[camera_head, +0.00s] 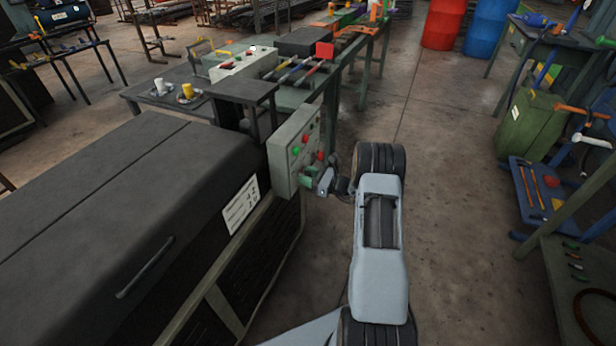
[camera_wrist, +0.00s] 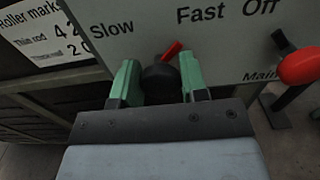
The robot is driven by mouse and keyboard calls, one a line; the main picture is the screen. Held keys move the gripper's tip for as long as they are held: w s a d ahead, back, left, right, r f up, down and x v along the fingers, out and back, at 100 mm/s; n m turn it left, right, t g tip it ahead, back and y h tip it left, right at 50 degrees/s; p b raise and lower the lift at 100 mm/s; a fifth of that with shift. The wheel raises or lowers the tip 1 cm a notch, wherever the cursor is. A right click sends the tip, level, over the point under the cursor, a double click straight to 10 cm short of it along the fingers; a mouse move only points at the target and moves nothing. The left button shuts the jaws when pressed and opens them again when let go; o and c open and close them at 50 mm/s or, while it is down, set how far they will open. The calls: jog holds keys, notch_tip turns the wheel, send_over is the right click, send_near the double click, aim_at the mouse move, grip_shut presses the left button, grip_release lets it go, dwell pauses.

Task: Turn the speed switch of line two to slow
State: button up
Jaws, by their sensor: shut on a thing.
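The speed switch (camera_wrist: 160,83) is a dark round knob with a red pointer on a grey panel. In the wrist view its pointer tilts up and right, towards the word Fast; Slow is printed to the upper left and Off farther right. My gripper (camera_wrist: 157,82) has its two green fingers on either side of the knob, shut on it. In the head view my gripper (camera_head: 321,181) is at the lower right of the grey control box (camera_head: 297,150), and the knob is hidden there. The line number is not readable.
A red-handled switch marked Main (camera_wrist: 300,66) sits right of the knob. The control box carries red and green buttons. A large dark machine cover (camera_head: 130,215) stands left. A green bin (camera_head: 533,128) and blue trolley (camera_head: 530,195) stand right, with open floor between.

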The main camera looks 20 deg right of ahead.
jog(key=shift+f, duration=0.1)
jog(key=n+b, duration=0.2)
jog(key=b, duration=0.1)
jog(key=n+b, duration=0.1)
jog(key=n, duration=0.1)
jog(key=shift+f+b, duration=0.25)
jog(key=shift+b, duration=0.15)
jog(key=n+b, duration=0.5)
jog(key=b, duration=0.2)
jog(key=shift+s+f+n, duration=0.1)
jog(key=shift+n, duration=0.2)
jog(key=n+b, duration=0.4)
jog(key=b, duration=0.2)
jog(key=shift+a+f, duration=0.1)
jog(key=n+b, duration=0.3)
jog(key=b, duration=0.2)
jog(key=shift+r+n+b, duration=0.2)
jog(key=shift+n+b, duration=0.3)
jog(key=shift+b, duration=0.15)
jog(key=shift+r, duration=0.15)
jog(key=o, duration=0.9)
